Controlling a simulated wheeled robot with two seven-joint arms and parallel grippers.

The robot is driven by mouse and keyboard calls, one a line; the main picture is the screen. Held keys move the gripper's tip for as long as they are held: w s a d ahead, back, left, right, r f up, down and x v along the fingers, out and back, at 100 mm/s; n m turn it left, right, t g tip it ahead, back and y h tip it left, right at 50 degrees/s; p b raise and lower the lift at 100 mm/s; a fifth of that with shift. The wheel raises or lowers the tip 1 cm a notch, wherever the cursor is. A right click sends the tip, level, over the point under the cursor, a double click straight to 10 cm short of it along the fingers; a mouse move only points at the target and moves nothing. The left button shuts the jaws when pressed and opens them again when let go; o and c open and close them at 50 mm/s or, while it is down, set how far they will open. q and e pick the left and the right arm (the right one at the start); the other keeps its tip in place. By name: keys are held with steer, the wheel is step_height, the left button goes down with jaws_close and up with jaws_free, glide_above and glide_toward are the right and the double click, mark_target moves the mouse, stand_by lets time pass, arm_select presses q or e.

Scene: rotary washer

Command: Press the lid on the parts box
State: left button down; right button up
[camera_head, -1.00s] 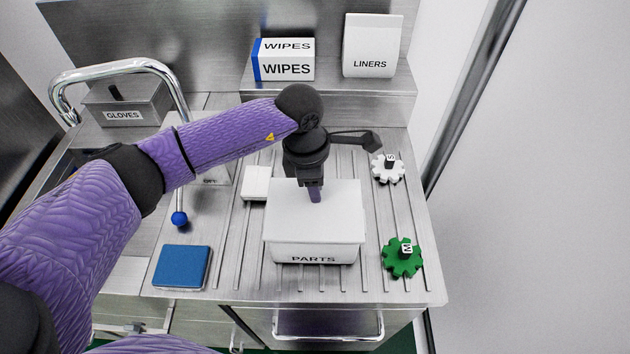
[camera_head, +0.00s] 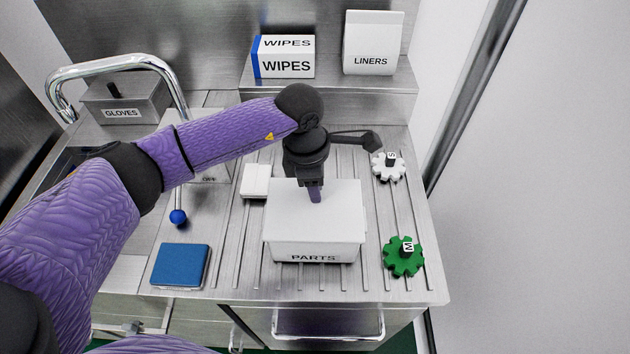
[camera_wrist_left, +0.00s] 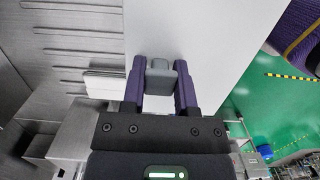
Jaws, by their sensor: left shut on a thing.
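The white parts box (camera_head: 313,251) stands on the grooved steel counter, its PARTS label facing the front. Its flat white lid (camera_head: 335,220) lies over its top and looks about level; whether it is fully seated I cannot tell. My left gripper (camera_head: 315,196) points down at the lid's middle. In the left wrist view its two purple fingers (camera_wrist_left: 160,88) are shut on a small grey knob (camera_wrist_left: 160,72) above the white lid (camera_wrist_left: 205,35). My right gripper is not in view.
A white gear (camera_head: 388,168) and a green gear (camera_head: 403,258) stand right of the box. A small white block (camera_head: 256,181), a blue pad (camera_head: 180,265) and a blue-tipped lever (camera_head: 178,217) are to its left. Wipes (camera_head: 284,57) and liners (camera_head: 371,43) stand on the back ledge.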

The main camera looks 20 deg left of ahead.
arm_select(q)
steer(key=shift+c, duration=1.5)
jaws_free()
steer(key=shift+r, duration=0.15)
steer(key=r, duration=0.6)
steer(key=a+r+p, duration=0.1)
steer(key=r, duration=0.2)
steer(key=shift+s+a+r, duration=0.1)
steer(key=shift+s+r, duration=0.05)
steer(key=shift+r, duration=0.15)
